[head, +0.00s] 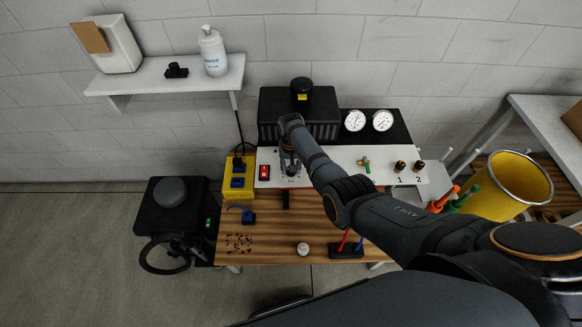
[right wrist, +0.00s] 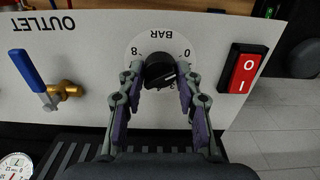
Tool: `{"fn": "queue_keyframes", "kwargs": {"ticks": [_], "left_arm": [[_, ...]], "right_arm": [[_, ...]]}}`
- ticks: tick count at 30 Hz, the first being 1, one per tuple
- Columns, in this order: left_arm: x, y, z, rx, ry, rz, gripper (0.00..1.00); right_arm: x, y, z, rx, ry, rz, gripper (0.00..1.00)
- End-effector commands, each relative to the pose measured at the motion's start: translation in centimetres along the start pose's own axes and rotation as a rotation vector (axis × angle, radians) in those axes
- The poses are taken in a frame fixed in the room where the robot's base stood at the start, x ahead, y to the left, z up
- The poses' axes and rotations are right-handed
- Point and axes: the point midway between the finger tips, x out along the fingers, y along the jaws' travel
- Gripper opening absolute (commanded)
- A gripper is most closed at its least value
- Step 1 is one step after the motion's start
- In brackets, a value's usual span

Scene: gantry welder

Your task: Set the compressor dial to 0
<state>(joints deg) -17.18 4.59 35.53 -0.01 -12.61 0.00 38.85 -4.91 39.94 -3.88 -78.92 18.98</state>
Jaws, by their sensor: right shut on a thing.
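The compressor dial is a black knob (right wrist: 160,70) in the middle of the right wrist view, on a white panel (head: 335,155) that also shows in the head view. Its scale reads upside down in the wrist view, with BAR, an 8 at left and a 0 at right. My right gripper (right wrist: 158,80) is shut on the knob, a finger on each side. I cannot clearly tell which mark the knob points to. In the head view my right gripper (head: 290,168) reaches the panel and hides the dial. My left gripper is not in view.
A red rocker switch (head: 264,172) sits close beside the dial. A blue-handled brass valve (right wrist: 50,88) is on its other side. Two gauges (head: 368,121) stand behind the panel. A wooden bench (head: 270,250) in front carries a white jar (head: 303,249) and has free room.

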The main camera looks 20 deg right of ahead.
Motion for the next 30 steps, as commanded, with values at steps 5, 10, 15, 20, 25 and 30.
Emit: {"fn": "queue_keyframes", "kwargs": {"ticks": [5,10,15,20,25,30], "left_arm": [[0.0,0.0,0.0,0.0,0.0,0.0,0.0],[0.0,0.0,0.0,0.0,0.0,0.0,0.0],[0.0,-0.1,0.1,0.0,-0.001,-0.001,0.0],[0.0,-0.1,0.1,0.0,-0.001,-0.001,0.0],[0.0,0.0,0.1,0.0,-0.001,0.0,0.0],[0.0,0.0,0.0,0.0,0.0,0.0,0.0]], "right_arm": [[0.0,0.0,0.0,-0.001,0.0,0.0,0.48],[0.0,0.0,0.0,0.0,0.0,0.0,0.57],[0.0,0.0,0.0,0.0,0.0,0.0,0.57],[-1.3,-0.1,-0.1,0.0,0.003,-0.001,0.57],[-5.0,-0.1,-0.1,0.001,0.005,-0.002,0.57],[-9.0,-0.1,-0.1,0.0,0.004,-0.002,0.57]]}}
